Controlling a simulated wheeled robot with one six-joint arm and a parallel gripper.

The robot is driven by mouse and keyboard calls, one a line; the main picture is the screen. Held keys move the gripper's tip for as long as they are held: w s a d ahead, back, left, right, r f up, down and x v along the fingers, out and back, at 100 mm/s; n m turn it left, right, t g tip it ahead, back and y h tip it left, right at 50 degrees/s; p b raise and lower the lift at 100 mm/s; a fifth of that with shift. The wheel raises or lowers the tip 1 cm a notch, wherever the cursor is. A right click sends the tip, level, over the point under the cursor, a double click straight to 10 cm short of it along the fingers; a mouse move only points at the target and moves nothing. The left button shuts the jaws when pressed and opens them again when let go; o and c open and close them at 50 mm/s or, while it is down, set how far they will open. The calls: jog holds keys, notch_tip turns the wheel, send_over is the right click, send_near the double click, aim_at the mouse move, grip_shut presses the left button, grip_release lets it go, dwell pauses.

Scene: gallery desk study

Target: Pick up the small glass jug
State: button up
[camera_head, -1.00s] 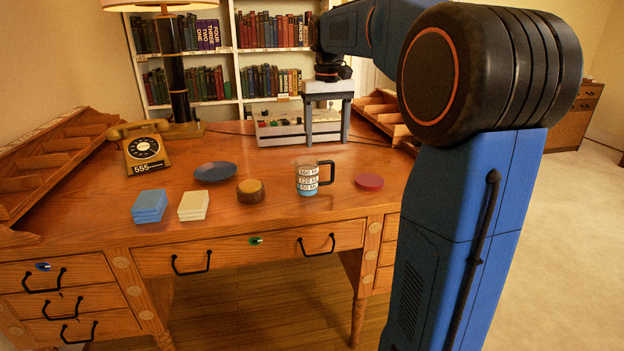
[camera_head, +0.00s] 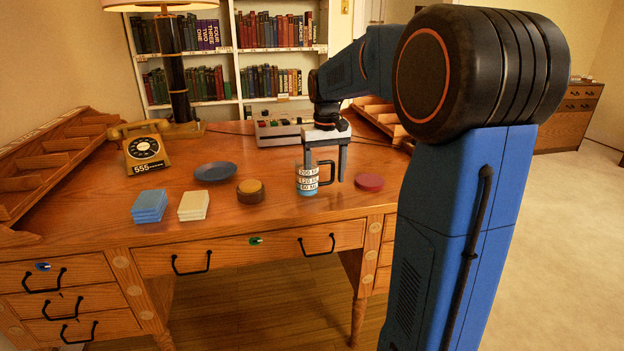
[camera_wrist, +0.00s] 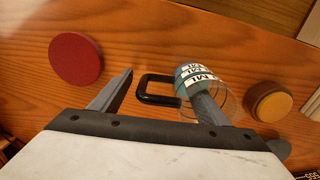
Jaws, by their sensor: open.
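The small glass jug (camera_head: 307,181) stands upright on the desk, with white measure labels, blue at its base and a black handle on its right. My gripper (camera_head: 325,177) is open and points down at the jug from above. In the wrist view the jug (camera_wrist: 190,74) shows its handle in the gap between the fingers of my gripper (camera_wrist: 163,84). One finger overlaps the jug's clear rim; I cannot tell whether it is inside the jug or above it. The other finger is on the handle's far side, apart from it. Nothing is held.
A red disc (camera_head: 369,181) lies close right of the jug. A round brown and yellow box (camera_head: 250,191) lies to its left, with a blue plate (camera_head: 215,171) farther back. Cream (camera_head: 193,205) and blue (camera_head: 149,206) stacks sit front left. A switch box (camera_head: 280,129) stands behind.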

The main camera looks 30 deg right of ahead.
jog(key=shift+f, duration=0.35)
jog(key=c, duration=1.5)
jog(key=shift+r, duration=0.1)
notch_tip(320, 180, up, 10)
jog(key=shift+f, duration=0.1)
